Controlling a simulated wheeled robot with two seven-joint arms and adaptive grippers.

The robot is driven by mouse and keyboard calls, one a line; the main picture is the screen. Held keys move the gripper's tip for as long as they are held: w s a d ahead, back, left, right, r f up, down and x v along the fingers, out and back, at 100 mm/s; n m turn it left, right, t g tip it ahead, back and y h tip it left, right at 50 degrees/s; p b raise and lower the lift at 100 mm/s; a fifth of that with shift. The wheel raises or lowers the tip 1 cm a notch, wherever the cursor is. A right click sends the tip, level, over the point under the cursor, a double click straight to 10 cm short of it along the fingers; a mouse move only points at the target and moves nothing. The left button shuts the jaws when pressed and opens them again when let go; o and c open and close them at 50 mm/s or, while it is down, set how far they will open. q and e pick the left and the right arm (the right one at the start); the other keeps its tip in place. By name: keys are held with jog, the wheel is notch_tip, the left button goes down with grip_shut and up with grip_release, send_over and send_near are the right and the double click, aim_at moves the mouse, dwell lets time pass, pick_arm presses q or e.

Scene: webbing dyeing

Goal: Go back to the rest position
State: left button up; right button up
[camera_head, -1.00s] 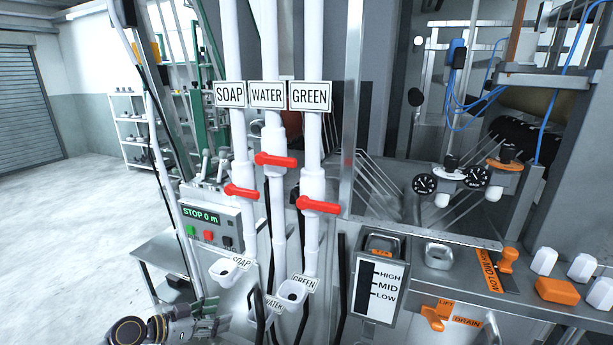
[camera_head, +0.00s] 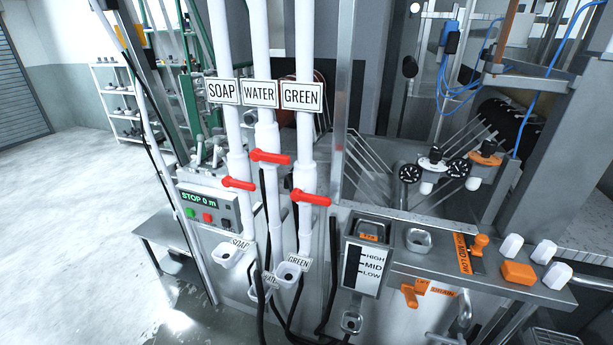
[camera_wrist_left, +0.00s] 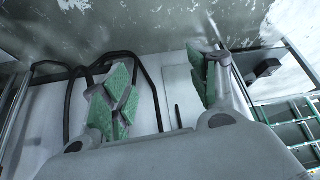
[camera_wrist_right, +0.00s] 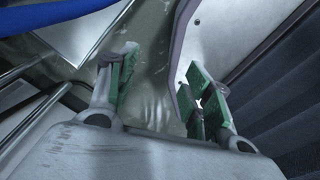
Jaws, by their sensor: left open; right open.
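Neither gripper shows in the head view. In the left wrist view my left gripper (camera_wrist_left: 165,88) is open and empty, its green-padded fingers apart. Black hoses and a pale panel lie beyond its fingers. In the right wrist view my right gripper (camera_wrist_right: 160,95) is open and empty, with its green-padded fingers apart. A pale floor or surface shows between them.
White pipes with red valve handles (camera_head: 270,157) stand mid-view under the SOAP, WATER and GREEN signs. A control box (camera_head: 208,205) reads STOP 0 m. A level gauge (camera_head: 366,268) and a metal ledge with orange and white parts (camera_head: 519,272) are at right. Open floor (camera_head: 60,230) lies at left.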

pick_arm(q)
jog(key=s+d+f+g+p, duration=0.1)
jog(key=s+d+f+p, duration=0.1)
jog(key=s, duration=0.9)
jog(key=s+d+f+g+p, duration=0.2)
jog(key=s+d, duration=0.4)
jog(key=s, duration=0.5)
jog(key=s+d+f+g+y+p, duration=0.1)
jog(key=s+d+f+p, duration=0.2)
jog(key=s, duration=0.7)
notch_tip(320, 180, down, 3)
jog(key=shift+s+d+r+m+g, duration=0.15)
jog(key=shift+s+d+m+g, duration=0.2)
jog(key=shift+d, duration=0.35)
pick_arm(e)
notch_tip(320, 180, up, 8)
jog(key=s+a, duration=0.2)
jog(key=shift+s+a+f, duration=0.2)
jog(key=shift+f, duration=0.05)
